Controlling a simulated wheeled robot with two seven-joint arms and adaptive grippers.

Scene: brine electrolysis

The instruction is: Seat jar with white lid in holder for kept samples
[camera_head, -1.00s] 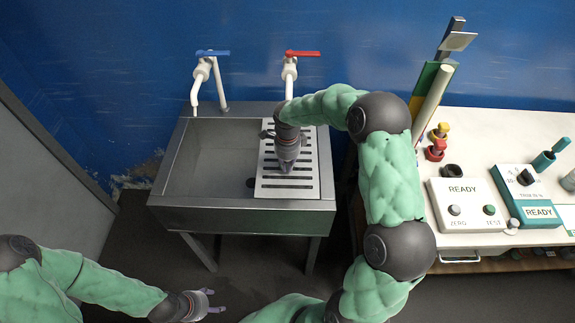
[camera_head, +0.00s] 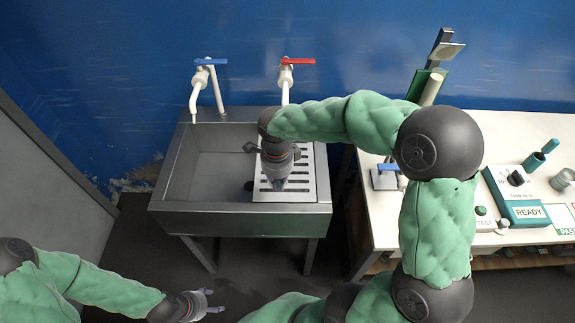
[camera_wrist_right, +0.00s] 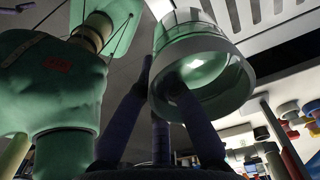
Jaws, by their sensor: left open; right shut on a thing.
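In the right wrist view, a clear, green-tinted glass jar (camera_wrist_right: 212,72) is tilted at the fingers of my right gripper, its round end towards the camera. I cannot make out its white lid. In the head view, my right gripper (camera_head: 278,184) points down over the slotted draining board of the sink and is shut; the jar is hidden there. My left gripper (camera_head: 212,303) is open and empty, low in front of the sink. I cannot identify the holder for kept samples in either view.
The sink basin (camera_head: 215,165) is empty beside the slotted draining board (camera_head: 310,185). Blue-handled (camera_head: 210,62) and red-handled (camera_head: 297,61) taps stand behind. A white table (camera_head: 510,130) on the right carries teal-and-white instruments (camera_head: 525,212) and a blue-topped item (camera_head: 386,168); my right arm covers part of it.

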